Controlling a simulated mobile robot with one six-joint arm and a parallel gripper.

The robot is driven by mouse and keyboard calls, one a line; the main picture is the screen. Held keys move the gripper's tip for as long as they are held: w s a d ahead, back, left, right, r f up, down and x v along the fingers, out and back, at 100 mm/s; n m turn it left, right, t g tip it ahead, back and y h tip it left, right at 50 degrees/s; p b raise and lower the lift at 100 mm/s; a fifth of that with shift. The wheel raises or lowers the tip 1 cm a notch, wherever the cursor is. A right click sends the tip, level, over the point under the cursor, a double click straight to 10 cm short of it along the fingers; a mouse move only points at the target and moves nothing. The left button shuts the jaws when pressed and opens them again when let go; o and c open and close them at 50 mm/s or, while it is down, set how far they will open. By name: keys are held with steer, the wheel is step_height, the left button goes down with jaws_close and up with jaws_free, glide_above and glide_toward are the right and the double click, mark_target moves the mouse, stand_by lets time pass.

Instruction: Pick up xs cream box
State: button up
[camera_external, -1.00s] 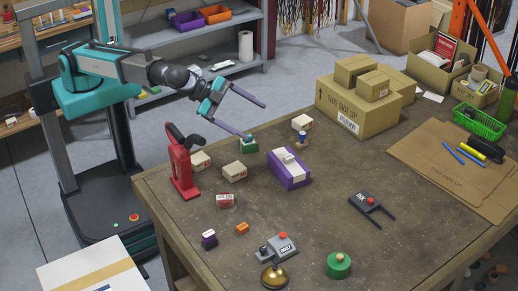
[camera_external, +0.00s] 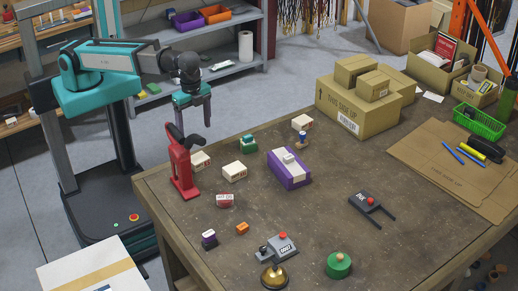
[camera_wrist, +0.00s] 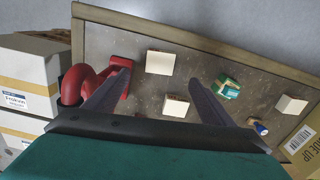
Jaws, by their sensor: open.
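Three small cream boxes stand on the workbench: one behind the red tool (camera_external: 201,160), one to its right (camera_external: 234,171) and one farther back (camera_external: 302,122). I cannot tell which is the xs one. The wrist view shows cream boxes at the upper middle (camera_wrist: 160,62), centre (camera_wrist: 175,106) and right (camera_wrist: 291,105). My gripper (camera_external: 193,121) is open and empty, pointing down, above the bench's far left edge and behind the red tool. In the wrist view the centre box lies between its fingers (camera_wrist: 160,80) in the picture, well below them.
The red tool with a black handle (camera_external: 181,172) stands close to the nearest cream box. A green box (camera_external: 248,146), a small blue-topped item (camera_external: 302,142) and a purple-and-white box (camera_external: 289,168) are nearby. Large cardboard boxes (camera_external: 350,115) stand behind. The bench's middle is mostly clear.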

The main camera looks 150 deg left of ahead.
steer(key=shift+f, duration=0.1)
steer(key=p, duration=0.1)
glide_above(198, 158)
steer(key=shift+s+f, duration=0.2)
steer(key=shift+f, duration=4.05)
steer(key=shift+f+p, duration=0.15)
steer(key=shift+p, duration=0.2)
steer(key=shift+w+f+p, duration=0.2)
steer(key=shift+f+p, duration=0.4)
steer(key=shift+f, duration=1.85)
steer(key=c, duration=1.2)
steer(key=shift+r, duration=0.25)
steer(key=shift+r+b, duration=0.9)
steer(key=shift+r, duration=3.9)
